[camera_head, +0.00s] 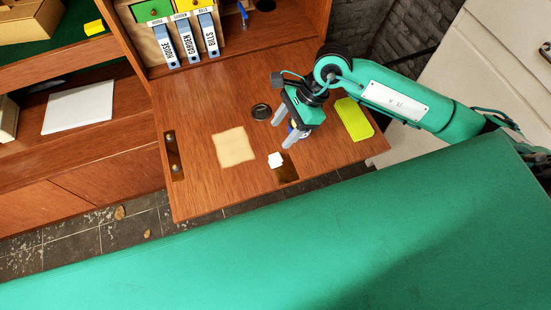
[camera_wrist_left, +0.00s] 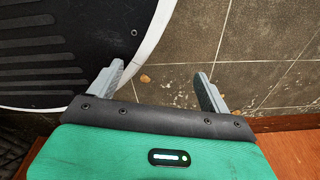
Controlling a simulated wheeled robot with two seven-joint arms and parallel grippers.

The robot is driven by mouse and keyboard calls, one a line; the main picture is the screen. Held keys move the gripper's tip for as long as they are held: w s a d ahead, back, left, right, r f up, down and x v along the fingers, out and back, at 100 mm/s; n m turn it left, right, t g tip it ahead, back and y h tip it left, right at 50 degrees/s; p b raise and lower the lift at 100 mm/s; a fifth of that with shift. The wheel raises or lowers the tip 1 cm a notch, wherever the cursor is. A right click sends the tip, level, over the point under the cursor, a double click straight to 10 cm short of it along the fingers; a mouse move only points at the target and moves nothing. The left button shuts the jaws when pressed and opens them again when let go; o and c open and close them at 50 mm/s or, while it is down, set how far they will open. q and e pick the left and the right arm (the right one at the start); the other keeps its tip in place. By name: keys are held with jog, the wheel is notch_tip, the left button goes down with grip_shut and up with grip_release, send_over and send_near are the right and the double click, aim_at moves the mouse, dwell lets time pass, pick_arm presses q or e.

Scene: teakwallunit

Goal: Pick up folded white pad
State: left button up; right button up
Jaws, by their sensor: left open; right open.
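A small white pad (camera_head: 275,159) lies on the fold-down wooden desk surface (camera_head: 200,190), near its front edge, beside a dark brass plate. My right gripper (camera_head: 288,137) is open above the desk, its fingers pointing down just behind the pad. I see nothing between its fingers for certain; a small blue-and-white thing shows partly hidden behind them. My left gripper (camera_wrist_left: 158,72) is open and empty in the left wrist view, over the tiled floor and away from the desk.
A beige square (camera_head: 233,147), a dark round disc (camera_head: 261,112) and a yellow-green tray (camera_head: 354,119) lie on the desk. Labelled binders (camera_head: 188,40) stand behind. A flat white sheet (camera_head: 78,108) lies on the left shelf. The desk's front left is clear.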

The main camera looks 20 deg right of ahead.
jog(key=d+h, duration=0.1)
jog(key=d, duration=0.2)
jog(key=p, duration=0.1)
send_near(276, 157)
jog(key=shift+h, duration=0.3)
jog(key=x, duration=0.5)
jog(key=shift+a+r, duration=0.15)
jog(key=shift+a, duration=0.2)
jog(key=p+x, duration=0.1)
jog(key=x, duration=0.3)
jog(key=shift+a+f, duration=0.1)
jog(key=shift+f, duration=0.45)
jog(key=c, duration=1)
pick_arm(q)
jog(key=shift+s+r, duration=0.15)
jog(key=shift+s, duration=1.05)
pick_arm(e)
jog(key=shift+c, duration=0.2)
jog(key=shift+r, duration=0.1)
